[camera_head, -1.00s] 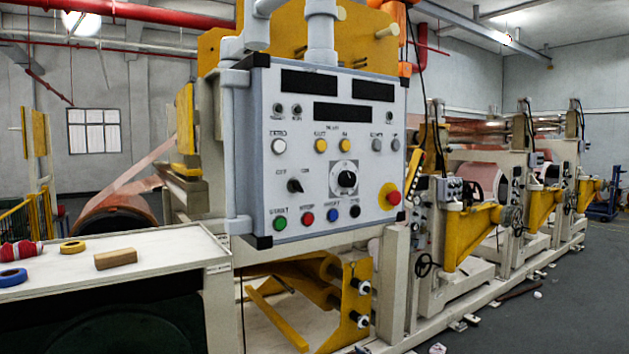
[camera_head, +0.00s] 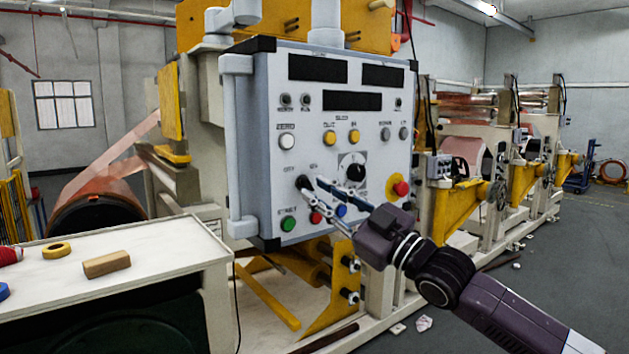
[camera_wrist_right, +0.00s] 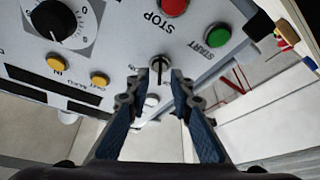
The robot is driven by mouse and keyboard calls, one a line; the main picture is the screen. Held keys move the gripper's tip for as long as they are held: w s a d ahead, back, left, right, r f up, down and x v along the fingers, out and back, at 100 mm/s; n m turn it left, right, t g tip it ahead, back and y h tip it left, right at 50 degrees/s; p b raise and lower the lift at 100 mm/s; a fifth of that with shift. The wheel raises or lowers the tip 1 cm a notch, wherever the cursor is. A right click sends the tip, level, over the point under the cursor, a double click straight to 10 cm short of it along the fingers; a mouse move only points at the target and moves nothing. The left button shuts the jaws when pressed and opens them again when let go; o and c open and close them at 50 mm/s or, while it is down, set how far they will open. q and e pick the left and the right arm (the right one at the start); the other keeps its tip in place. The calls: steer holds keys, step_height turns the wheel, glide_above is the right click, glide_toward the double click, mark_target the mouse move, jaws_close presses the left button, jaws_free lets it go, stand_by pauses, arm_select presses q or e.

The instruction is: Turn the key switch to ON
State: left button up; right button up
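The key switch (camera_head: 303,183) is a small black knob low on the left of the grey control panel (camera_head: 256,150), under the OFF and ON labels. In the right wrist view the knob (camera_wrist_right: 156,66) shows a pale line along it and stands out from the panel between my fingertips. My right gripper (camera_head: 312,191) reaches in from the lower right. Its blue fingers are apart in the right wrist view (camera_wrist_right: 160,78), one on each side of the knob, with a narrow gap showing. Whether either finger touches the knob is unclear. My left gripper is not in view.
A green START button (camera_head: 288,224) and a red STOP button (camera_head: 315,217) sit just below the switch. A black dial (camera_head: 355,173) and a red emergency button (camera_head: 400,188) are to its right. A white table (camera_head: 150,250) stands at lower left.

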mark_target(306, 184)
steer(key=shift+x, duration=0.75)
steer(key=shift+w+a+r+p, duration=0.1)
steer(key=shift+w+a+p, duration=0.15)
steer(key=shift+p, duration=0.05)
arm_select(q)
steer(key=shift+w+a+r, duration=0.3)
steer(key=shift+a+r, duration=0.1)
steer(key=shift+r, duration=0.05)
arm_select(e)
steer(key=shift+c, duration=0.3)
steer(key=c, duration=0.5)
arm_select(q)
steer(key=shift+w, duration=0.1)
arm_select(e)
steer(key=shift+d, duration=0.1)
jaws_close()
